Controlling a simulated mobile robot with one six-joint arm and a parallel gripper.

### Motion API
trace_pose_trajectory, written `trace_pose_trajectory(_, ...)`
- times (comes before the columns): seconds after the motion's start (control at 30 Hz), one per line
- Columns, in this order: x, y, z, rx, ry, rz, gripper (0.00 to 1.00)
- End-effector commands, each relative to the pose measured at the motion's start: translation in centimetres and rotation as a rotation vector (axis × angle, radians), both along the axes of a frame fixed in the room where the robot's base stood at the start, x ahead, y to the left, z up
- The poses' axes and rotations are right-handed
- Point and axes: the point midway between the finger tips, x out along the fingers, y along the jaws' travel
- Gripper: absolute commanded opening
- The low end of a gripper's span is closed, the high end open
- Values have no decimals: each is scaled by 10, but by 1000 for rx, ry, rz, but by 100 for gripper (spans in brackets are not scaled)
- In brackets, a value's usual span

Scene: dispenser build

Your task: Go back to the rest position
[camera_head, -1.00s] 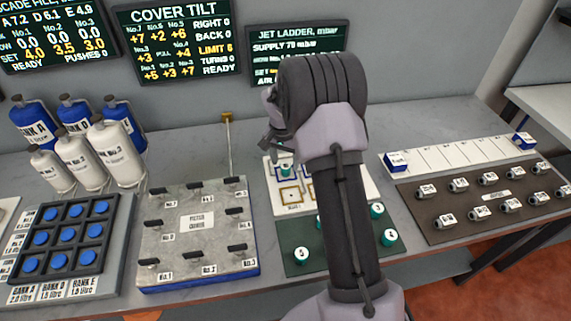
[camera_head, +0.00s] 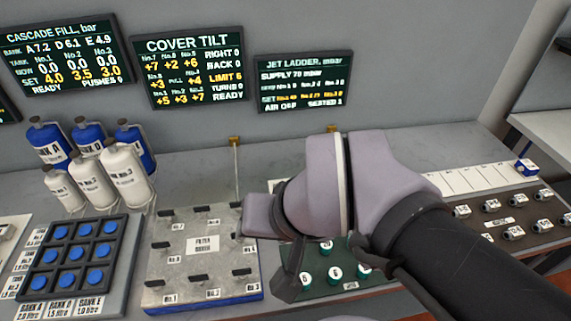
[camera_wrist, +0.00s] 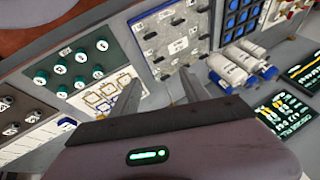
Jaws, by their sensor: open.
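My gripper (camera_wrist: 160,84) shows in the wrist view with its two fingers apart and nothing between them. It is above the bench, with the white board of outlined squares (camera_wrist: 104,97) and the grey filter cover plate (camera_wrist: 172,38) beyond the fingers. In the head view, my arm comes in from the lower right and its thick joint covers the middle of the bench. The gripper's fingertips cannot be made out clearly there. No rest position is marked in either view.
The green mat (camera_head: 320,291) with teal knobs lies right of the filter cover plate (camera_head: 203,219). The blue-button panel (camera_head: 99,229) and standing bottles (camera_head: 123,172) are at left. A dark nozzle tray (camera_head: 480,227) is at right. Wall screens (camera_head: 195,73) hang behind.

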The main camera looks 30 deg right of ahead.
Motion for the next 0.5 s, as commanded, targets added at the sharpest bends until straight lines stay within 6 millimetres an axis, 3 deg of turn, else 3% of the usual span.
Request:
trace_pose_trajectory(0.1,-19,7,-6,5,-31,31,54)
trace_pose_trajectory(0.37,-21,7,-8,6,-31,34,54)
trace_pose_trajectory(0.5,-20,7,-45,6,-32,33,54)
